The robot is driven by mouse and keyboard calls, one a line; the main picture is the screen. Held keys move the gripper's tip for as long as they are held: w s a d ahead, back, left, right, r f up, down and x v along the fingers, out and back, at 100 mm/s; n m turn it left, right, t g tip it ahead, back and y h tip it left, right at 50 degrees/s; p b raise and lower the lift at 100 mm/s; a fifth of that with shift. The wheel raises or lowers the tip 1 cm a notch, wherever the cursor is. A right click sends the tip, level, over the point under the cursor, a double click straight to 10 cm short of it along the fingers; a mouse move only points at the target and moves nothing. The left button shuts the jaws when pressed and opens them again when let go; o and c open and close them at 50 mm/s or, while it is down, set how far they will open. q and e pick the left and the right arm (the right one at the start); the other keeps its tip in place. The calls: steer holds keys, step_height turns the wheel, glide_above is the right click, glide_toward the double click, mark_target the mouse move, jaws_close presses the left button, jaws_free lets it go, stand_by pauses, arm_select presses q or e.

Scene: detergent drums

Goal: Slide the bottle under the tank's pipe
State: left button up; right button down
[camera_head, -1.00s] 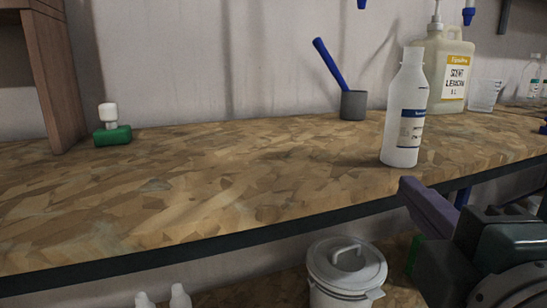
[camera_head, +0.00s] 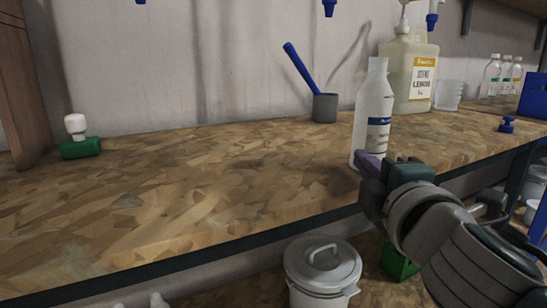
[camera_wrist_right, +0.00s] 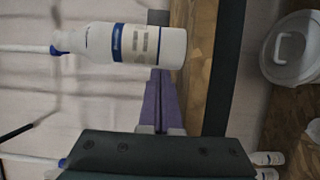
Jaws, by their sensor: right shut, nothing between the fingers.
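A white bottle (camera_head: 372,122) with a blue-and-white label stands upright near the front edge of the workbench (camera_head: 180,195). My right gripper (camera_head: 370,165) is shut and empty, its purple fingers at the bottle's base in the head view; I cannot tell whether they touch it. In the right wrist view the bottle (camera_wrist_right: 135,43) shows sideways, just beyond the shut purple fingers (camera_wrist_right: 158,100). Blue pipe ends (camera_head: 329,8) hang from above at the top edge, one more at the right (camera_head: 432,20); the tank itself is out of view. My left gripper is not in view.
A jug of yellowish liquid (camera_head: 410,75) stands behind the bottle at right, a grey cup with a blue handle (camera_head: 324,108) behind it at left. A green block with a white knob (camera_head: 78,140) is at far left. The bench's left middle is clear. A lidded white bucket (camera_head: 322,275) sits below.

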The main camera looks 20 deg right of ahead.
steer(key=shift+d, duration=0.1)
steer(key=w+d, duration=0.1)
steer(key=d, duration=0.2)
steer(key=w+d, duration=0.2)
steer(key=d, duration=0.1)
steer(key=w+d, duration=0.1)
steer(key=d, duration=0.2)
steer(key=shift+w+d, duration=0.3)
steer(key=shift+w, duration=0.1)
